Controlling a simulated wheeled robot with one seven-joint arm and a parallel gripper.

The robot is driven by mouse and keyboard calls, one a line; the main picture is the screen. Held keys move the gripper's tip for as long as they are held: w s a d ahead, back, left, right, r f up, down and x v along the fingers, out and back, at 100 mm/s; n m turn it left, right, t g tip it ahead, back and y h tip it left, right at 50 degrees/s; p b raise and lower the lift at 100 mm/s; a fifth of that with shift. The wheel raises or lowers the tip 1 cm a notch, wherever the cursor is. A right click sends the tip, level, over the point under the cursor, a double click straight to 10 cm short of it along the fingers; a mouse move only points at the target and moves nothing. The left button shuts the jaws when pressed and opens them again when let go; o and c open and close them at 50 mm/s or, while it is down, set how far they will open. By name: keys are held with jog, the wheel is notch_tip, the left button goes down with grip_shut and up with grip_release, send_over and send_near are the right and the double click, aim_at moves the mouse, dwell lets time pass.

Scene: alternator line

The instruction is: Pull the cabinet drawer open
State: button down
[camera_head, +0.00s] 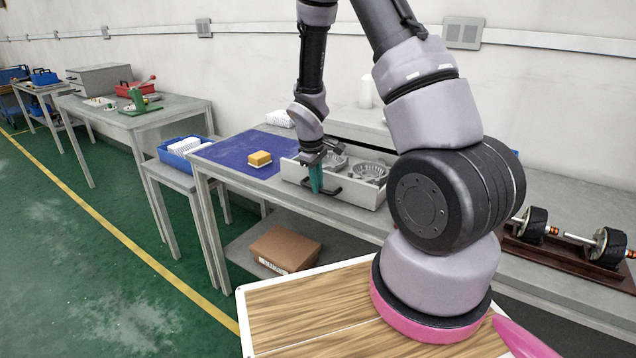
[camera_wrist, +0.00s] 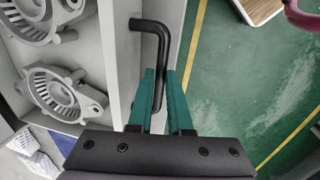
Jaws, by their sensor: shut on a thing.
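The cabinet drawer (camera_head: 365,195) is a grey box at the workbench, and it stands open with metal alternator housings (camera_head: 368,171) inside. The drawer (camera_wrist: 118,50) and the housings (camera_wrist: 62,92) also show in the wrist view. A black bar handle (camera_wrist: 152,27) stands out from the drawer front; in the head view only part of the handle (camera_head: 332,191) shows. My gripper (camera_head: 316,188) reaches down at the drawer front.
A yellow block (camera_head: 260,158) lies on a blue mat (camera_head: 222,152) left of the drawer. A cardboard box (camera_head: 285,248) sits on the shelf below. Rotors (camera_head: 605,245) lie in a brown rack at right. The green floor at left is clear.

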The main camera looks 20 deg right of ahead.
jog(key=c, duration=0.8)
grip_release()
jog(key=shift+c, duration=0.2)
notch_tip(320, 180, up, 11)
jog(key=s+a, duration=0.1)
jog(key=shift+a+f, duration=0.2)
jog(key=shift+a, duration=0.1)
jog(key=shift+s, duration=0.1)
jog(key=s+d+r+m+t+y, duration=0.1)
jog(key=s+r+m, duration=0.2)
jog(key=r, duration=0.5)
jog(key=s+d+r+m+t+y, duration=0.1)
jog(key=s+r+m, duration=0.25)
jog(key=r, duration=0.45)
jog(key=s+a+r+m+t+y, duration=0.1)
jog(key=s+r+m+t, duration=0.2)
jog(key=s+r, duration=0.8)
jog(key=s+m, duration=0.2)
jog(key=s, duration=0.1)
jog(key=shift+s+a+t+y, duration=0.35)
jog(key=shift+a+t+y, duration=0.05)
